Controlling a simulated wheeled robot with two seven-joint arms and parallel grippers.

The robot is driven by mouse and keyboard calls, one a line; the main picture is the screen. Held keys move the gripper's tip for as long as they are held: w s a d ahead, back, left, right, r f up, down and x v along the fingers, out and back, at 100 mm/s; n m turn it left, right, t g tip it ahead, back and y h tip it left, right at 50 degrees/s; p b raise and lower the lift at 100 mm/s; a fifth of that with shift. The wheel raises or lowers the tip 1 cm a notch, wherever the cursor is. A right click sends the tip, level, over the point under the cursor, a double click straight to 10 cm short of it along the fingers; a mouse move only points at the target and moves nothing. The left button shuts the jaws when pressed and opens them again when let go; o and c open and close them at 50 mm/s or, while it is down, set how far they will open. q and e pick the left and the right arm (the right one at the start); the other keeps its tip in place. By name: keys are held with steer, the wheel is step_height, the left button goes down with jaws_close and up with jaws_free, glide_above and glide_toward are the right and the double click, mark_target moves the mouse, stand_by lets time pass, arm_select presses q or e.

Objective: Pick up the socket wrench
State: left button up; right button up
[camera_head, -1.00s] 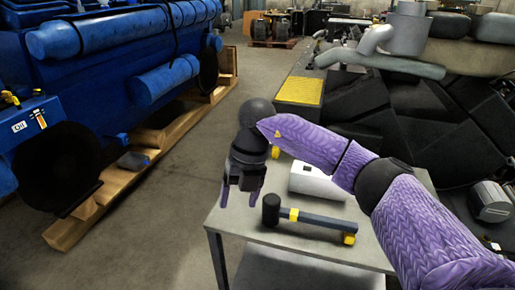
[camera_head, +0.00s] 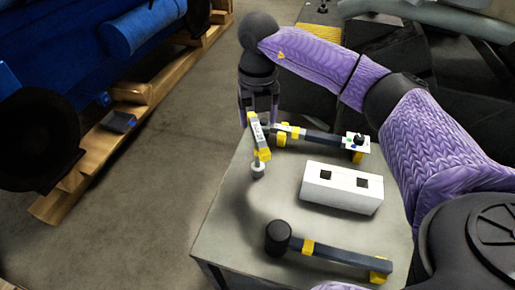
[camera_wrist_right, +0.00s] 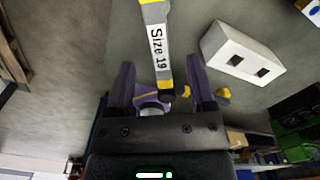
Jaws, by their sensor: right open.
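The socket wrench (camera_head: 256,135), a grey bar with yellow bands and a round end, lies near the left edge of the grey table (camera_head: 225,220). In the right wrist view the wrench (camera_wrist_right: 156,45) shows a white "Size 19" label. My right gripper (camera_head: 259,120) points down over its far end, with its fingers open. In the wrist view the right gripper (camera_wrist_right: 160,72) has the wrench's near end between its two fingers, with a gap on each side. I cannot tell the exact height between them. My left gripper is not in view.
A dark-handled tool with yellow bands (camera_head: 320,138) lies just right of the wrench. A white block with two square holes (camera_head: 342,187) stands mid-table. A black-headed hammer (camera_head: 330,254) lies at the front. A blue engine on wooden beams (camera_head: 100,150) stands left, across open floor.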

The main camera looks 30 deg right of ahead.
mark_target(258, 131)
step_height(258, 131, down, 6)
steer(key=shift+s+f+b, duration=0.1)
steer(key=shift+f+b, duration=0.05)
steer(key=shift+b, duration=0.4)
steer(key=shift+c, duration=0.2)
jaws_close()
stand_by(0.8)
